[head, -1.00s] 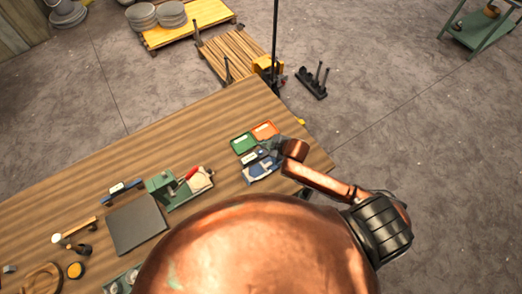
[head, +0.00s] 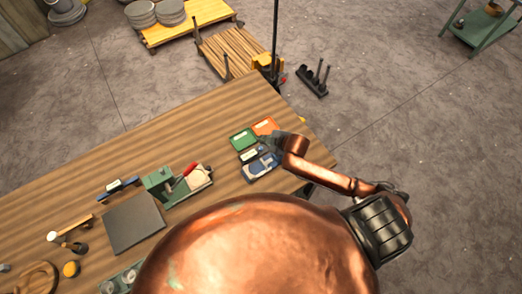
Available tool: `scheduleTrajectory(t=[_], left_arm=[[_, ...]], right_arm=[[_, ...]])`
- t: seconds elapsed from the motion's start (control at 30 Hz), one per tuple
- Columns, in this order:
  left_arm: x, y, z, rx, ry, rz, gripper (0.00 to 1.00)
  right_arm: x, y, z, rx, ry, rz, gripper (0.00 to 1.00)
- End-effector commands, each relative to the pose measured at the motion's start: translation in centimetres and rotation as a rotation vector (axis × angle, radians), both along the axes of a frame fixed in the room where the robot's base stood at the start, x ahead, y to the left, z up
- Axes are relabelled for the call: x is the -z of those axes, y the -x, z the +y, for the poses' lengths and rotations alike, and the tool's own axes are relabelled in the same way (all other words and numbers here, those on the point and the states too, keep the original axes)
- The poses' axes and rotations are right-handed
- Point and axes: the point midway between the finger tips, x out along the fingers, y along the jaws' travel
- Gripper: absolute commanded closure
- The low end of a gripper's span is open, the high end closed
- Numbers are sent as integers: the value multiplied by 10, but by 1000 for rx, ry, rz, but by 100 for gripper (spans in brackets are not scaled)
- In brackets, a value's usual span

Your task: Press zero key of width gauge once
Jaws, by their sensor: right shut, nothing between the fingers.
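A small dark device with a pale display (head: 249,155) sits on the wooden table near its right end, and looks like the width gauge. Its keys are too small to make out. My right gripper (head: 268,143) is shut and empty, just to the upper right of this device. I cannot tell whether it touches anything. A blue and grey item (head: 262,167) lies just below the device. A dark blue bar with a pale display (head: 113,186) lies farther left. My left gripper is out of view.
Green (head: 243,139) and orange (head: 265,126) trays lie just beyond the gripper. A green fixture with a red handle (head: 172,187) and a dark grey plate (head: 133,222) stand left. The table's upper middle is bare. My copper-coloured body hides the lower middle.

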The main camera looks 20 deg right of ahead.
Motion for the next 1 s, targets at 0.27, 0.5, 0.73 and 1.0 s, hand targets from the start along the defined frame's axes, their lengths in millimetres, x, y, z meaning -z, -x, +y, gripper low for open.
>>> scheduleTrajectory(t=[0.27,0.5,0.73,1.0], left_arm=[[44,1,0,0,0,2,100],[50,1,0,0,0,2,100],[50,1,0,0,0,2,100],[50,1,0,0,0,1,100]], right_arm=[[40,1,1,0,-2,1,100],[58,0,0,1,-1,0,100],[59,0,0,1,-1,0,100],[59,0,0,1,-1,0,100]])
